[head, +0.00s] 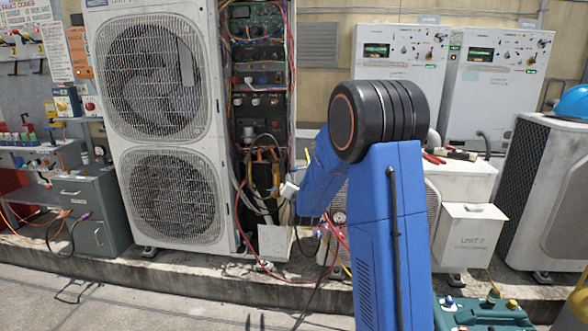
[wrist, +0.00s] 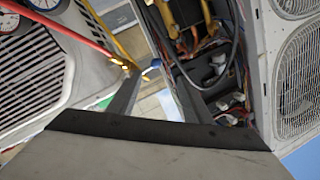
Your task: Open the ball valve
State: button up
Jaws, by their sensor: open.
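My gripper (wrist: 158,88) is open in the wrist view, its two grey fingers apart with nothing held between them. A small blue piece (wrist: 153,64) shows near the fingertips and may be the ball valve's handle; it is too small to be sure. Brass fittings (wrist: 122,63) on a red hose and a yellow hose lie just left of the fingertips. In the head view my blue arm reaches to the open condenser cabinet, and the white wrist end (head: 289,189) shows by its lower right edge. The fingertips and the valve cannot be made out there.
The tall two-fan condenser (head: 160,130) stands left of my arm, its wiring and pipes exposed. A gauge (head: 339,217) and hoses sit close behind my arm. A white Unit 2 box (head: 468,235) is right. A grey metal box (head: 92,215) stands left.

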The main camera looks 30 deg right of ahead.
jog(key=d+r+x, duration=0.1)
jog(key=x, duration=1.7)
jog(key=shift+d+f+h, duration=0.25)
jog(key=shift+f+h, duration=0.05)
jog(key=shift+f, duration=0.05)
jog(key=shift+w, duration=0.1)
grip_shut()
